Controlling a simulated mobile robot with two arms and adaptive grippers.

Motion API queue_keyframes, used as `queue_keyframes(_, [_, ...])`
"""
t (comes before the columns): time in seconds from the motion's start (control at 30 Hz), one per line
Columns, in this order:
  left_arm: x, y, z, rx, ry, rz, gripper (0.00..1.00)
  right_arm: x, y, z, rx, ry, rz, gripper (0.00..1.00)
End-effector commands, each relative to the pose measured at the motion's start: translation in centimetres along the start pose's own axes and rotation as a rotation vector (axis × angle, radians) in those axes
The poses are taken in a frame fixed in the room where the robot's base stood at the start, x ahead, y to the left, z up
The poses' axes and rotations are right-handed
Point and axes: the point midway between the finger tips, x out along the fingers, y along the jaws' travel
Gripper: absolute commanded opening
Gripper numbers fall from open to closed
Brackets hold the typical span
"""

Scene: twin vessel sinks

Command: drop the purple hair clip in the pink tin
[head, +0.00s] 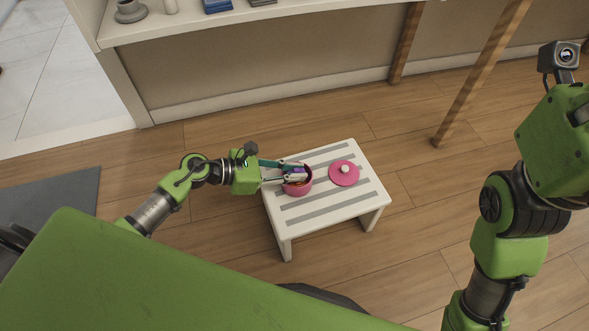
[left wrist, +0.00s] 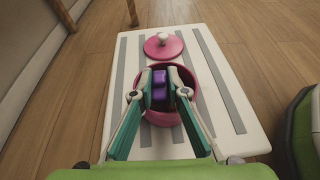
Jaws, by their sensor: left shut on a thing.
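The pink tin (head: 297,187) stands open on a low white stool with grey stripes; its rim also shows in the left wrist view (left wrist: 164,119). Its pink lid (head: 343,174) with a pale knob lies on the stool to the right of the tin. My left gripper (head: 298,174) is shut on the purple hair clip (left wrist: 159,84) and holds it over the tin's opening. The fingers and clip hide much of the tin's inside. My right arm shows at the right edge, but its gripper fingers are not visible.
The white stool (head: 325,208) stands on a wooden floor, with bare floor around it. A white shelf (head: 290,18) runs along the wall behind, with a cup (head: 130,10) and folded blue things (head: 217,5) on it. Wooden legs (head: 480,75) stand at the back right. A grey mat (head: 55,200) lies at left.

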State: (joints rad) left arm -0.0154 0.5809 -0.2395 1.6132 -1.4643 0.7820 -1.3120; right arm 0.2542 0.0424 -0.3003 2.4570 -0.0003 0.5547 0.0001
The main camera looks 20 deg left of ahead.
Motion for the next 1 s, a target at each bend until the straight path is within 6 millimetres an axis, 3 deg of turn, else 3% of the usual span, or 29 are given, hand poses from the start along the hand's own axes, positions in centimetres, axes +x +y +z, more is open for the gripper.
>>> queue_keyframes(0.1, [-0.1, 0.2, -0.2, 0.001, 0.005, 0.004, 0.01, 0.0, 0.0, 0.0, 0.000, 0.000, 0.000, 0.34])
queue_keyframes(0.13, [-0.1, 0.2, -0.2, 0.001, 0.004, 0.004, 0.22, 0.0, 0.0, 0.0, 0.000, 0.000, 0.000, 0.34])
queue_keyframes(0.2, [-0.1, 0.2, -0.2, 0.001, 0.004, 0.004, 0.34, 0.0, 0.0, 0.0, 0.000, 0.000, 0.000, 0.34])
queue_keyframes(0.57, [-0.9, 0.2, -0.1, 0.002, 0.003, 0.004, 0.34, -0.1, 0.0, 0.0, 0.000, -0.001, 0.001, 0.34])
queue_keyframes(1.0, [-9.5, 0.1, -0.1, 0.002, 0.003, 0.005, 0.34, 0.0, 0.0, 0.0, 0.000, 0.000, 0.000, 0.34])
